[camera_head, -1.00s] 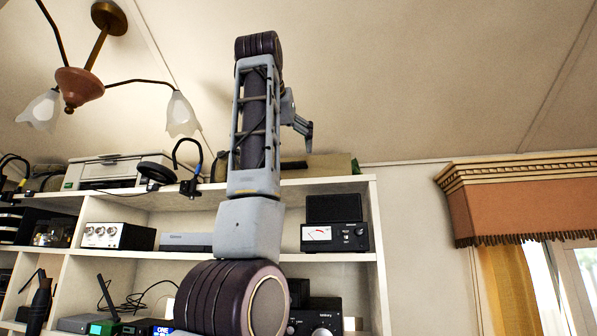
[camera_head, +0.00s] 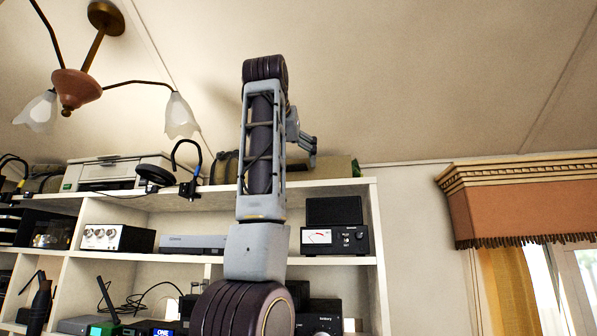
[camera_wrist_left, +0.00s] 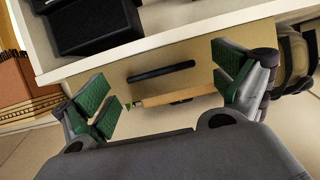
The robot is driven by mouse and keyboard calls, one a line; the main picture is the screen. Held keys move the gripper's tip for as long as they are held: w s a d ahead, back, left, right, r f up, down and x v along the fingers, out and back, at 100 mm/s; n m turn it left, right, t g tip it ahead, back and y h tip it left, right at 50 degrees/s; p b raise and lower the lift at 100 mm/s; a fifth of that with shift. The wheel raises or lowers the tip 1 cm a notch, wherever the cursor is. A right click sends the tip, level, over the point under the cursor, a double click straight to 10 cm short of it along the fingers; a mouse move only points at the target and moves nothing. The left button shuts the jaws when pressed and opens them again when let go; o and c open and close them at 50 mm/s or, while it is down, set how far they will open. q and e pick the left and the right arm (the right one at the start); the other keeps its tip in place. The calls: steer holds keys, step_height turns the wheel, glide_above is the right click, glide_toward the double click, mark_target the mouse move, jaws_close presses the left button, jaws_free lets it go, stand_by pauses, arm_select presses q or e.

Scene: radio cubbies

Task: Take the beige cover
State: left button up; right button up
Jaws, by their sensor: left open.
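The beige cover (camera_head: 337,168) looks like a low olive-beige block on the top board of the white shelf, partly hidden behind my left arm. In the left wrist view, which is turned nearly upside down, the beige cover (camera_wrist_left: 120,76) shows a dark handle-like bar and a tan strip. My left gripper (camera_head: 307,146) is by the top board, in front of and slightly above the cover. In the wrist view my left gripper (camera_wrist_left: 167,92) is open, its green pads wide apart with the cover between them in view. I see no contact. My right gripper is not in view.
The white shelf (camera_head: 376,225) holds a black meter box (camera_head: 336,239) and other radio gear. On its top are a printer (camera_head: 105,172), headphones (camera_head: 155,172) and a bag (camera_wrist_left: 290,55). A ceiling lamp (camera_head: 77,85) hangs at the left; the space right of the gripper is clear.

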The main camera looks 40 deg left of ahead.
arm_select(q)
steer(key=shift+w+a+f+p, duration=0.25)
steer(key=shift+w+a+p, duration=0.15)
steer(key=shift+w, duration=0.2)
steer(key=shift+d, duration=0.1)
steer(key=c, duration=1.2)
